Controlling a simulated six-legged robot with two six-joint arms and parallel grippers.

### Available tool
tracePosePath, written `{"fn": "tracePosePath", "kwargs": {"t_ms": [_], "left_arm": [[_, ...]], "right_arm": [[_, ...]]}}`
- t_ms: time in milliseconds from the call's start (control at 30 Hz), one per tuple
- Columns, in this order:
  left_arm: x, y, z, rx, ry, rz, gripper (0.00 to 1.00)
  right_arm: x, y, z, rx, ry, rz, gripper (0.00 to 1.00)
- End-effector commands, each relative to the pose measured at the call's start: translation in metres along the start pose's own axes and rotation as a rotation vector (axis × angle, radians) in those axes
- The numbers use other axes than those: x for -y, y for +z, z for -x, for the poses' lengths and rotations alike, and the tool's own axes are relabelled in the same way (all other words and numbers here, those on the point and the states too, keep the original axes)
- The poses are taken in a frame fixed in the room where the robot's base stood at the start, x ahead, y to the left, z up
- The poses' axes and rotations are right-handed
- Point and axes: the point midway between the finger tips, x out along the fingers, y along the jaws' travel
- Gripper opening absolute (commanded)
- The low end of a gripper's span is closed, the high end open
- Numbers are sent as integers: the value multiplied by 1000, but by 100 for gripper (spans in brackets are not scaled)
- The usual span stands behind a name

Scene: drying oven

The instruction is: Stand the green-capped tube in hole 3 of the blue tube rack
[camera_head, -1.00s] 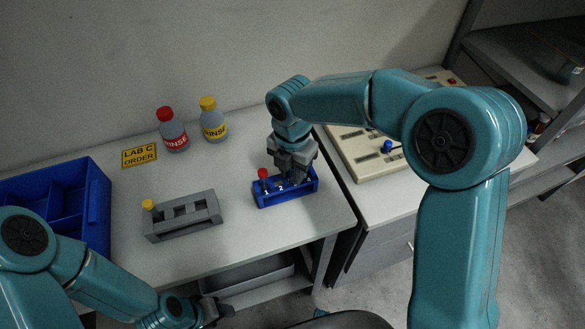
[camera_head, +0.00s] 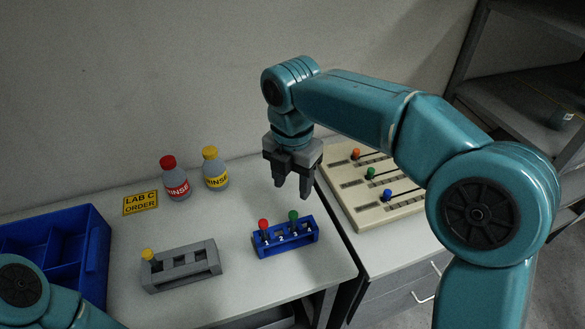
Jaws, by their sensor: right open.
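The blue tube rack (camera_head: 287,249) stands near the right end of the white table. The green-capped tube (camera_head: 293,215) stands upright in the right part of the rack, to the right of the mark 2; its hole number is too small to read surely. A red-capped tube (camera_head: 263,224) stands at the rack's left end. My right gripper (camera_head: 292,191) is open and empty above and behind the rack, clear of the green cap. Part of my left arm shows at bottom left, but its gripper is out of view.
A grey rack (camera_head: 181,279) with a yellow-capped tube (camera_head: 148,254) stands to the left. A blue bin (camera_head: 97,258) is at far left. Two rinse bottles (camera_head: 174,181) (camera_head: 215,170) and a yellow sign (camera_head: 140,203) are behind. A slider panel (camera_head: 372,190) lies at right.

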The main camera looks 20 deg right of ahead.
Motion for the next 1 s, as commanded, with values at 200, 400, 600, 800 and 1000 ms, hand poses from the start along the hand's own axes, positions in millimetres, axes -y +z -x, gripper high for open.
{"fn": "tracePosePath", "kwargs": {"t_ms": [200,400,600,800,1000], "left_arm": [[-1,0,4,0,0,0,51],[-1,0,3,0,0,0,51],[-1,0,3,0,0,0,51],[-2,0,6,0,0,0,51],[-15,1,42,0,0,0,51]], "right_arm": [[0,0,24,0,0,1,50],[0,0,27,-1,-1,1,50],[0,0,26,-1,-1,0,50],[0,0,29,0,0,0,50],[0,0,68,0,0,0,50]]}}
